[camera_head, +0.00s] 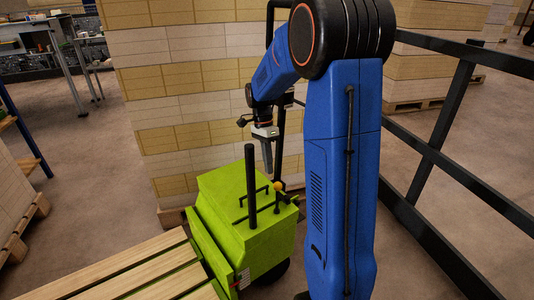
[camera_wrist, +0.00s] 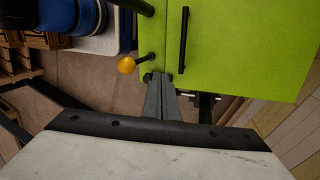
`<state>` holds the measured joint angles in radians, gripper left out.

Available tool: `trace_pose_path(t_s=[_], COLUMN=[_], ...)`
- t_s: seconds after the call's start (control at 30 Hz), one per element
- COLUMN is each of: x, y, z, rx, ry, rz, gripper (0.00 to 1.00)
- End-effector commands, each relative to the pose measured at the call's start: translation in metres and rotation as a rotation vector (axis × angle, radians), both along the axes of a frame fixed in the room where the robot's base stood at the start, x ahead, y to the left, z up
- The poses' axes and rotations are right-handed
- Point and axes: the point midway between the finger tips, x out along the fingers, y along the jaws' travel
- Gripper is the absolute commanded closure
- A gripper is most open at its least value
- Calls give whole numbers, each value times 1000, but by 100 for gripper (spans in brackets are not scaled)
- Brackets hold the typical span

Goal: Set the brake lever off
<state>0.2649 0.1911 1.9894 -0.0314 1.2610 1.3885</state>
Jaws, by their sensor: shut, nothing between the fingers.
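The brake lever is a short black rod with a yellow knob (camera_head: 278,186) on the top of a lime-green truck body (camera_head: 228,192). In the wrist view the yellow knob (camera_wrist: 126,65) is left of my fingertips, its rod running to the green housing (camera_wrist: 240,50). My gripper (camera_head: 268,168) points down just above the lever, its fingers shut and empty. In the wrist view my gripper (camera_wrist: 160,80) has its tips close beside the knob, apart from it. I cannot tell from these frames which position the lever is in.
A black upright post (camera_head: 250,175) and a black handle (camera_wrist: 184,38) stand near the lever. A tall stack of reams (camera_head: 180,90) is right behind the truck. A wooden pallet (camera_head: 120,270) lies at front left. A dark railing (camera_head: 440,165) runs along the right.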

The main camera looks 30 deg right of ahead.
Motion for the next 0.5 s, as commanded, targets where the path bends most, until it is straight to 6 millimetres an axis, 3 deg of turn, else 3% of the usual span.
trace_pose_path(t_s=[0.2, 0.5], x=[-28, -39], y=[4, 5], z=[-5, -8], rx=[0, 0], ry=[-1, -2], rz=[0, 0], gripper=[100, 100])
